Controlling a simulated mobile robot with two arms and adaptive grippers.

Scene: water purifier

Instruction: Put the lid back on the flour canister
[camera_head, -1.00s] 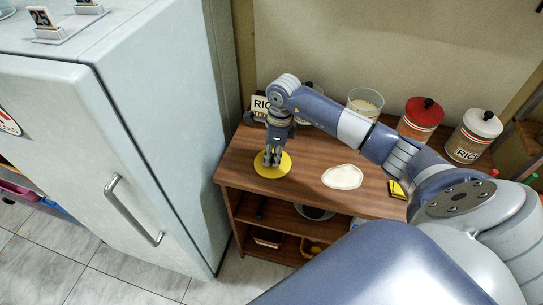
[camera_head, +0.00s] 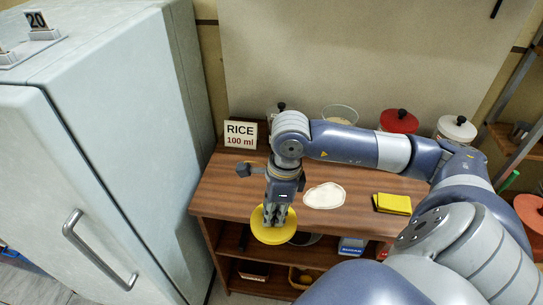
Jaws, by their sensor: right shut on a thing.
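My right gripper (camera_head: 276,218) is shut on a round yellow lid (camera_head: 275,237). It holds the lid tilted at the front edge of the wooden counter, where it covers part of the edge and the shelf below. The fingers cover the upper middle of the lid. No canister labelled as flour is readable. A container with a black knob (camera_head: 281,106) is mostly hidden behind my right arm. An open glass container (camera_head: 340,114) with pale contents stands at the back, partly covered by my arm. My left gripper is not in view.
A "RICE 100 ml" sign (camera_head: 240,134) stands at the back left of the counter (camera_head: 222,188). A white patch (camera_head: 324,195) and a yellow cloth (camera_head: 392,203) lie on it. Red-lidded (camera_head: 399,121) and white-lidded (camera_head: 456,128) canisters stand behind. A fridge (camera_head: 95,150) is at left.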

